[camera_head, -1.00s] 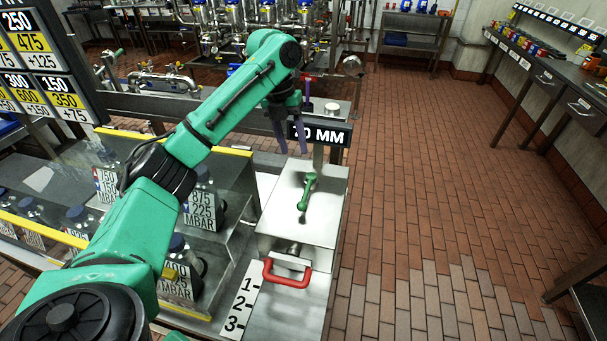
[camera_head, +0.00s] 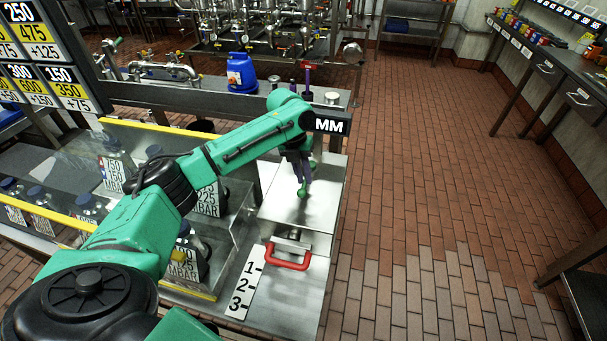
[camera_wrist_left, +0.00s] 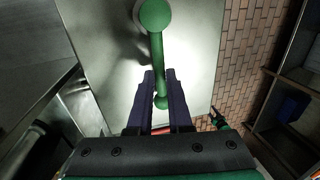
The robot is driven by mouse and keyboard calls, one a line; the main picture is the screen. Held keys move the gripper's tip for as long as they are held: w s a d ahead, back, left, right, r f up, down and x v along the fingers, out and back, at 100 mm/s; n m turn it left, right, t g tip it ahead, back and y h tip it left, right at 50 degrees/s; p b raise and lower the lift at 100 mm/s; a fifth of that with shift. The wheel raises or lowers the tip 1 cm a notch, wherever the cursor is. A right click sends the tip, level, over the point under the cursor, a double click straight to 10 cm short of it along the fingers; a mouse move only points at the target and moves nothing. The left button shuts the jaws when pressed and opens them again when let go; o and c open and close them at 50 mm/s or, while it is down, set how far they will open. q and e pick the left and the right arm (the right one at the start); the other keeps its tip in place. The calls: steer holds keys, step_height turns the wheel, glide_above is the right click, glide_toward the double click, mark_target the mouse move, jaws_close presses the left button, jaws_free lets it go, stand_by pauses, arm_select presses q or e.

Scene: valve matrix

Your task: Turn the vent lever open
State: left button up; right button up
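A green lever (camera_head: 302,191), which looks like the vent lever, lies on top of the steel box (camera_head: 325,205). My left gripper (camera_head: 303,182) reaches down over the lever and partly covers it in the head view. In the left wrist view the lever (camera_wrist_left: 157,55) runs lengthwise, its large round end away from the gripper. The two dark fingers of my left gripper (camera_wrist_left: 160,76) are apart, one on each side of the bar. I cannot tell whether they touch it or how deep they sit. My right gripper is in neither view.
A red handle (camera_head: 288,265) sits at the box's front, beside a strip numbered 1 to 3 (camera_head: 244,283). A clear-sided case with yellow edges (camera_head: 190,288) stands to the left. A blue container (camera_head: 241,73) stands on the back ledge. Open brick floor (camera_head: 430,190) lies right.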

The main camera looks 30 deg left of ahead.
arm_select(q)
jaws_close()
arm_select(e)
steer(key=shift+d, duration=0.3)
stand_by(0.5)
arm_select(q)
steer(key=shift+d+r, duration=0.1)
steer(key=shift+r, duration=0.05)
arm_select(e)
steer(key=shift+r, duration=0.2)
